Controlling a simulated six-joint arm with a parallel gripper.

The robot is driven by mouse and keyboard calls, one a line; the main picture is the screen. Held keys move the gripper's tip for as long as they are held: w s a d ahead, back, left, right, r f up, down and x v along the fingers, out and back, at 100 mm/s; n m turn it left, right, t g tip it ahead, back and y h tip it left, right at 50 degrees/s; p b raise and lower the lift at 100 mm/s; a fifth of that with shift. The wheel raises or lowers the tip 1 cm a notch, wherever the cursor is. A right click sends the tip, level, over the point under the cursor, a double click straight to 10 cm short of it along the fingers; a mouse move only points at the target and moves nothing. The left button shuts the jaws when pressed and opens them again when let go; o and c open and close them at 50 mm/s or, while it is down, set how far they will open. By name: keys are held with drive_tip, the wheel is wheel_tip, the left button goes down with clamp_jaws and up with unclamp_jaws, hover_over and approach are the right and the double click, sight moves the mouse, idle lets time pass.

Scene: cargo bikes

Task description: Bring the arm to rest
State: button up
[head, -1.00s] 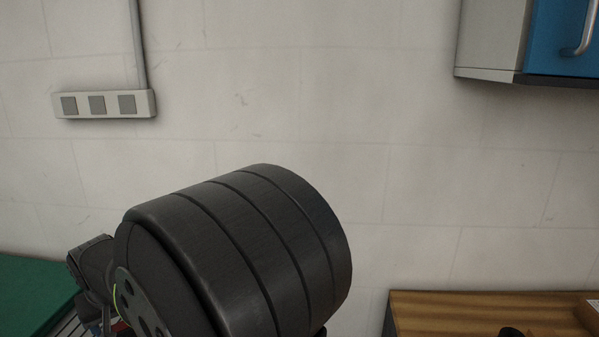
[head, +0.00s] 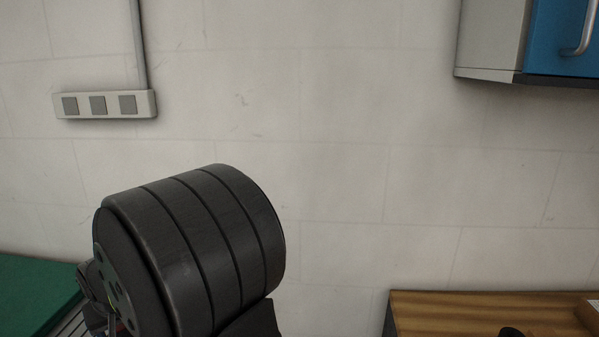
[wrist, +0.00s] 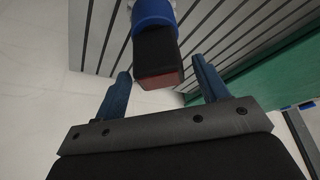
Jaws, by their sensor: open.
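My gripper (wrist: 160,92) shows in the wrist view with its two blue fingers spread apart. A dark block-like part with a reddish end face and a blue collar (wrist: 155,14) shows between and beyond the fingers; I cannot tell whether it is close to them. Nothing is visibly clamped between the fingers. In the head view a large dark cylindrical part of my arm fills the lower left, and the gripper's fingers cannot be made out there.
A green surface (head: 32,292) lies at the lower left. A wooden worktop (head: 470,308) stands at the lower right, with a small dark object (head: 511,332) on it. A blue cabinet (head: 562,38) hangs at the upper right. A socket strip (head: 105,104) is on the wall.

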drive_tip(key=shift+w+r, duration=0.1)
drive_tip(key=shift+r, duration=0.8)
drive_tip(key=w+d+r, duration=0.4)
drive_tip(key=d+r, duration=0.3)
drive_tip(key=d, duration=0.4)
drive_tip(key=w+d+f+m+h, duration=0.1)
drive_tip(key=w+d+f+m, duration=0.3)
drive_tip(key=w+d+f, duration=0.85)
drive_tip(key=w+d+f+m+t+h, duration=0.1)
drive_tip(key=w+d+f+m, duration=0.15)
drive_tip(key=d+f, duration=0.45)
drive_tip(key=w+d+f+m+h, duration=0.15)
drive_tip(key=w+d+f, duration=0.25)
drive_tip(key=d, duration=0.7)
drive_tip(key=w+d+r+m, duration=0.1)
drive_tip(key=d+r, duration=0.1)
drive_tip(key=d, duration=0.2)
drive_tip(key=w+d+r+m, duration=0.1)
drive_tip(key=d+r, duration=0.1)
drive_tip(key=d, duration=0.2)
drive_tip(key=w+d+r+m, duration=0.1)
drive_tip(key=d+r, duration=0.1)
drive_tip(key=d, duration=0.3)
drive_tip(key=shift+w+h, duration=0.15)
drive_tip(key=shift+h, duration=0.1)
drive_tip(key=shift+o, duration=0.4)
